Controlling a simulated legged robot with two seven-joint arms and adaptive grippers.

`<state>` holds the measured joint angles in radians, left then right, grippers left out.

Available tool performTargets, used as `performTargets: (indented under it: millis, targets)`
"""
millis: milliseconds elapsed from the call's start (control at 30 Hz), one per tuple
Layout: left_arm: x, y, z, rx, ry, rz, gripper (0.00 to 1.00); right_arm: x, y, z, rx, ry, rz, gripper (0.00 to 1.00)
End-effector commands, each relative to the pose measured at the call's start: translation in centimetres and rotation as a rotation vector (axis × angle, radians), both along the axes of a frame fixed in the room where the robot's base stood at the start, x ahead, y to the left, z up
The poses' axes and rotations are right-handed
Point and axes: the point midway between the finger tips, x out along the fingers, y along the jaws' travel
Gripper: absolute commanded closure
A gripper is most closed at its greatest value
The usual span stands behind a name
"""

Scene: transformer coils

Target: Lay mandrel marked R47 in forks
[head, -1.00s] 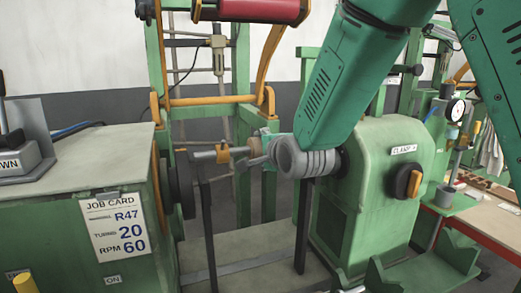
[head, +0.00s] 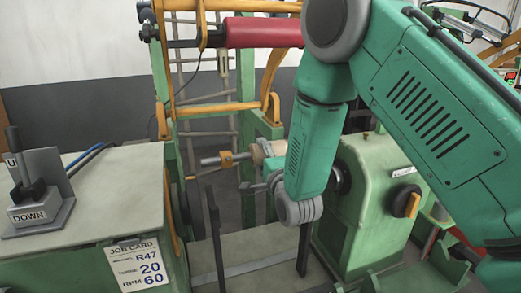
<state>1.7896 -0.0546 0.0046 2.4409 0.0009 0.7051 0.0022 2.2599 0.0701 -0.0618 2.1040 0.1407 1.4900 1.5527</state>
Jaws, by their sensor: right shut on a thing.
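A steel rod (head: 210,161) with an orange collar (head: 227,159) and a pale wooden part (head: 262,152) lies level beyond the dark uprights, and looks like the mandrel. Its right end is hidden behind my forearm, and no R47 mark can be read on it. My right gripper (head: 257,186) is shut, just below the wooden part; its grip is mostly hidden by my arm and wrist. Two dark uprights (head: 216,240) (head: 304,250) stand in front, the right one partly behind my wrist; whether they are the forks, I cannot tell. My left gripper is not in view.
A green headstock (head: 365,180) with an orange knob stands at the right. A red roller (head: 262,32) hangs above.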

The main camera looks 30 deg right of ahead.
Motion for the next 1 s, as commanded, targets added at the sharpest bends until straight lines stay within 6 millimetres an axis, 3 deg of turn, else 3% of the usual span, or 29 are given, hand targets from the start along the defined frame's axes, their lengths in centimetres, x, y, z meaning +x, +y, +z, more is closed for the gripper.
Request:
performTargets:
  millis: [1000]
  targets:
    - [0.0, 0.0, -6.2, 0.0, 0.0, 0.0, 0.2, 0.1, 0.0, -9.3, -0.003, -0.001, 0.001, 1.0]
